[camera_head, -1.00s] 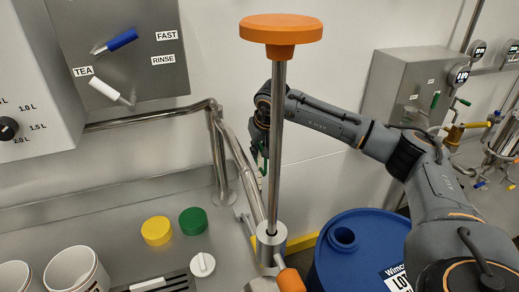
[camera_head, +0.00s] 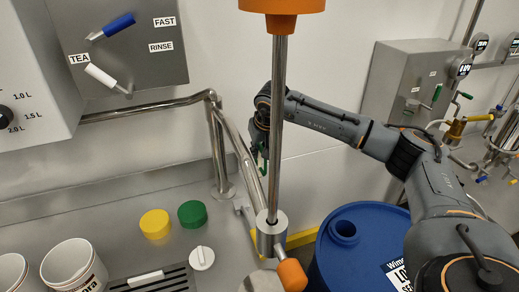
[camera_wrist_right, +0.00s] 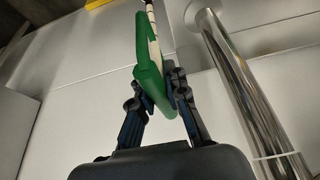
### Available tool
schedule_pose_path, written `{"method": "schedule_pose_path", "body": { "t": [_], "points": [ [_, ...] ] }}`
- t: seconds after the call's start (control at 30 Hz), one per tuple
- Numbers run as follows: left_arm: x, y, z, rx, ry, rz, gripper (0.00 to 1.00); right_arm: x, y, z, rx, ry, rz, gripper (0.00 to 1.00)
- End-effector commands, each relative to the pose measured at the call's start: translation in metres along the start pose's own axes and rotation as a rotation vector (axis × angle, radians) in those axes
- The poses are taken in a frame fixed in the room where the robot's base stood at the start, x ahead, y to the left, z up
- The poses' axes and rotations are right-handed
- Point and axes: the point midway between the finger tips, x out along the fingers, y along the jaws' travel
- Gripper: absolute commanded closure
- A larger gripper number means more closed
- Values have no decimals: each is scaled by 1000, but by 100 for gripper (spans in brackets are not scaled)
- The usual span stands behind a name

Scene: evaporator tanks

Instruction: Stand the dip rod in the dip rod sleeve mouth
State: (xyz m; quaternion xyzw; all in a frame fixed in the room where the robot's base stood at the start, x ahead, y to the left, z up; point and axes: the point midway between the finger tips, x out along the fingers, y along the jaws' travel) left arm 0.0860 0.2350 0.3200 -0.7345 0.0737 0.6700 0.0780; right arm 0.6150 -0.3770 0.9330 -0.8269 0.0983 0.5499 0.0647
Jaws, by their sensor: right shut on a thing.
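My right gripper (camera_head: 262,120) is behind the upright steel pole in the head view and partly hidden by it. It is shut on a green grip (camera_wrist_right: 152,80), which shows between its fingers in the right wrist view. A thin pale rod with dark bands (camera_wrist_right: 151,22) runs on from the grip; I take this to be the dip rod. Its far end is out of frame. A blue drum (camera_head: 338,270) stands right of the pole, with a round raised mouth (camera_head: 345,231) on top. I cannot tell whether this is the sleeve mouth. My left gripper is not in view.
The orange-topped steel pole (camera_head: 277,120) stands in a steel collar with an orange handle (camera_head: 291,274). Bent steel pipes (camera_head: 217,140) are close to the gripper. Yellow (camera_head: 155,224) and green (camera_head: 192,214) caps and white cups (camera_head: 75,268) stand on the counter.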

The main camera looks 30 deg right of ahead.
Motion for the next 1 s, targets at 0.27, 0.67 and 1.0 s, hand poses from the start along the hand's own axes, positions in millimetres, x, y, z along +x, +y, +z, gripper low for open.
{"method": "schedule_pose_path", "body": {
  "t": [0.27, 0.67, 1.0],
  "points": [
    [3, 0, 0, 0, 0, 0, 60, 4, 0, 2, 0, 0, 0, 66],
    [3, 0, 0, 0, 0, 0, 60, 4, 0, 2, 0, 0, 0, 60],
    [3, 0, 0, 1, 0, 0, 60, 4, 0, 2, 0, 0, 0, 60]
  ]
}}
